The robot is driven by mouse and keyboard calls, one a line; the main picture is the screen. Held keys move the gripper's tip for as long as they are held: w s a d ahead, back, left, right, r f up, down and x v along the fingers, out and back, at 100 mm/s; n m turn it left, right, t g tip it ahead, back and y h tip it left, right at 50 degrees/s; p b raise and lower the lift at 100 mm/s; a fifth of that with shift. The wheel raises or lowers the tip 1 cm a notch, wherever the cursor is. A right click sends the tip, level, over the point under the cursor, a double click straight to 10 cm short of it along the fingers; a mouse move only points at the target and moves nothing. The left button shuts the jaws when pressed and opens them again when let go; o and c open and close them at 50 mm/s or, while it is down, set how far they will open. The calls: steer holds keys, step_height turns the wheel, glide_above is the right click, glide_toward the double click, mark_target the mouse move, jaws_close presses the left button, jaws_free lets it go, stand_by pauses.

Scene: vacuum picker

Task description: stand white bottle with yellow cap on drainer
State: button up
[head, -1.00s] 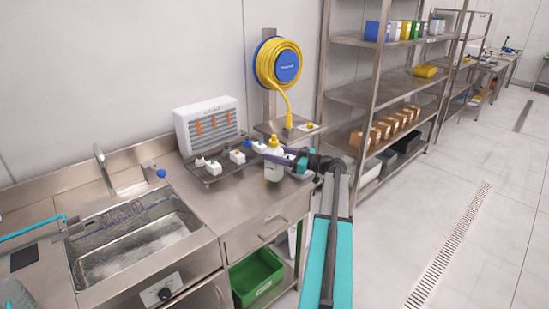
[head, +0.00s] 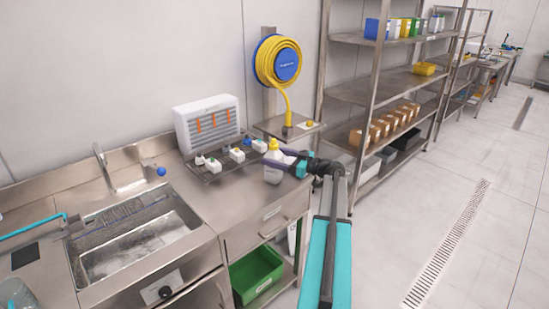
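The white bottle with the yellow cap (head: 273,166) is upright at the right part of the steel counter, and its base looks close to or on the top. My gripper (head: 286,159) is at the bottle's right side, level with its upper body, with a dark finger reaching toward it. The fingers are small and partly hidden, so I cannot tell whether they grip it. A dark low rack (head: 213,174), possibly the drainer, lies left of the bottle in front of a white panel unit.
Several small white containers (head: 237,155) stand on the rack. A white slotted unit (head: 208,125) is behind it. The sink (head: 140,240) is at left. A hose reel (head: 286,65) hangs above a small shelf (head: 290,127). Bare counter lies in front of the rack.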

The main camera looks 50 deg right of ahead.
steer(key=shift+r+p, duration=0.2)
steer(key=shift+p, duration=0.1)
steer(key=b+v, duration=0.3)
steer(key=v, duration=0.9)
steer(key=shift+b, duration=0.3)
stand_by(0.5)
